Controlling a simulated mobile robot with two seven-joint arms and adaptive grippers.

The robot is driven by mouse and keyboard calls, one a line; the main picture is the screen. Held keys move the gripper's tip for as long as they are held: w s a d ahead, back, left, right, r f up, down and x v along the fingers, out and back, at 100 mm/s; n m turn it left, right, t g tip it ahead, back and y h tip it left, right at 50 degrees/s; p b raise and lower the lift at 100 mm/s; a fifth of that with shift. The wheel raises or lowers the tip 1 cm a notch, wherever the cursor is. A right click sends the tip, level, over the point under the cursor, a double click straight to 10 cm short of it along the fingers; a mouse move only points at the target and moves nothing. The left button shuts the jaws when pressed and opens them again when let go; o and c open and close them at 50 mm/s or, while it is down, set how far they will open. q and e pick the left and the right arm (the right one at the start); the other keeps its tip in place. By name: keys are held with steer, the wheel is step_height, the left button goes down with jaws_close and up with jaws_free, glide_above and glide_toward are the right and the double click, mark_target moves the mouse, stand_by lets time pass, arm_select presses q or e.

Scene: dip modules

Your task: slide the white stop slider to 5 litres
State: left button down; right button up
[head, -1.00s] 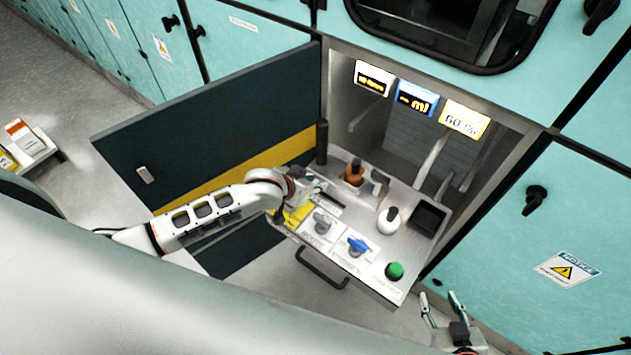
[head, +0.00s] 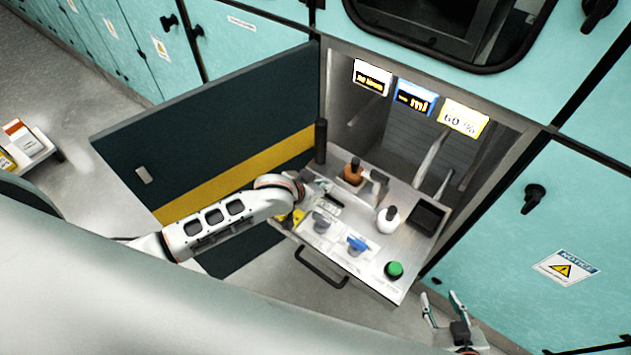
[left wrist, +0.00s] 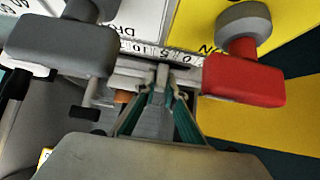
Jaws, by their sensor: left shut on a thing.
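The white stop slider (left wrist: 162,74) shows in the left wrist view as a small pale tab between my fingertips, at a printed number scale (left wrist: 158,53). It stands near the mark that looks like 5, though the small digits are hard to read. My left gripper (left wrist: 164,90) is shut on it. In the head view my left gripper (head: 318,186) is at the left back part of the drawer panel (head: 345,218), and it hides the slider there. My right gripper (head: 444,312) is open and empty, low at the right, away from the panel.
Close beside my left fingers are a red knob (left wrist: 243,80) and a grey knob (left wrist: 60,45). The panel also bears a blue knob (head: 357,245), a green button (head: 394,270), a white knob (head: 388,220) and an orange-brown one (head: 354,172). An open dark door (head: 220,120) stands behind my left arm.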

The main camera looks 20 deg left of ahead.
arm_select(q)
steer(key=shift+s+d, duration=0.1)
steer(key=shift+d, duration=0.05)
steer(key=c, duration=2.1)
jaws_free()
steer(key=v, duration=1.2)
steer(key=shift+s, duration=0.1)
